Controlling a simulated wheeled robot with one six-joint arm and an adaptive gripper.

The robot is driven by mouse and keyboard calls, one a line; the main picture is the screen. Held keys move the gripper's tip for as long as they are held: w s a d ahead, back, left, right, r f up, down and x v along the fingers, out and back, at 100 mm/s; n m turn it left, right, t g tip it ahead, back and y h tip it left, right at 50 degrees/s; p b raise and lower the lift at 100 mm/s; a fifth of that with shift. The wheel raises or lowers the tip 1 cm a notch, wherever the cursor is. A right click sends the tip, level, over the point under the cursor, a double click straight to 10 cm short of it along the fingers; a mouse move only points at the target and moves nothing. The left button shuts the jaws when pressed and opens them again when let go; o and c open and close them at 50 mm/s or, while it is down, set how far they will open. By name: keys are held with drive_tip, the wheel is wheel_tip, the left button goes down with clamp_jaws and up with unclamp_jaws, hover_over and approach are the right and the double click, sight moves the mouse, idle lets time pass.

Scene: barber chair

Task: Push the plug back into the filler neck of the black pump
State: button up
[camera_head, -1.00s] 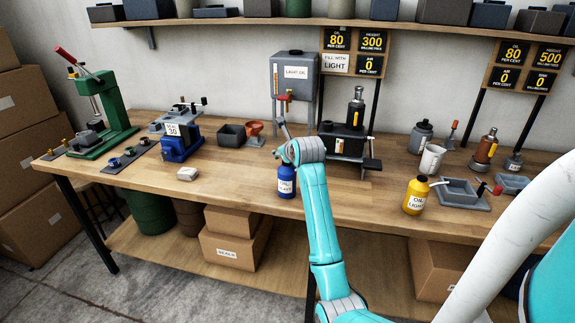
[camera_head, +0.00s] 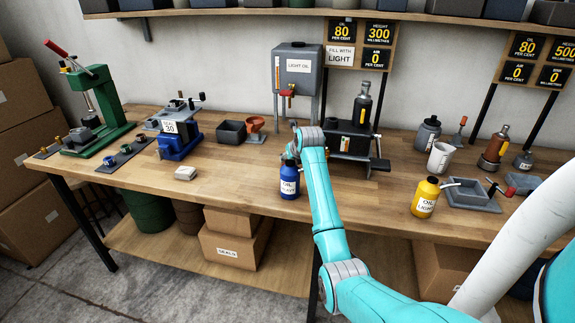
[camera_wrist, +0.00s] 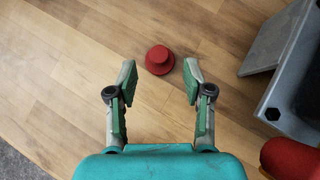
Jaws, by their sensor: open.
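In the wrist view a small red plug (camera_wrist: 159,60) with a round brim lies on the wooden bench top. My gripper (camera_wrist: 159,72) is open above the bench, one finger on each side of the plug, with nothing held. How high the fingertips are above the plug is hard to tell. In the head view the black pump (camera_head: 363,103) stands upright on a dark stand at the back of the bench, to the right of my arm. Its filler neck is too small to make out.
A grey metal piece (camera_wrist: 284,62) and a red rounded object (camera_wrist: 290,158) are close on the right in the wrist view. A blue oil bottle (camera_head: 290,180) stands left of my forearm. The grey light oil tank (camera_head: 297,68) stands behind.

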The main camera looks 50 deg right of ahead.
drive_tip(key=shift+x, duration=1.95)
clamp_jaws()
drive_tip(key=shift+r, duration=0.1)
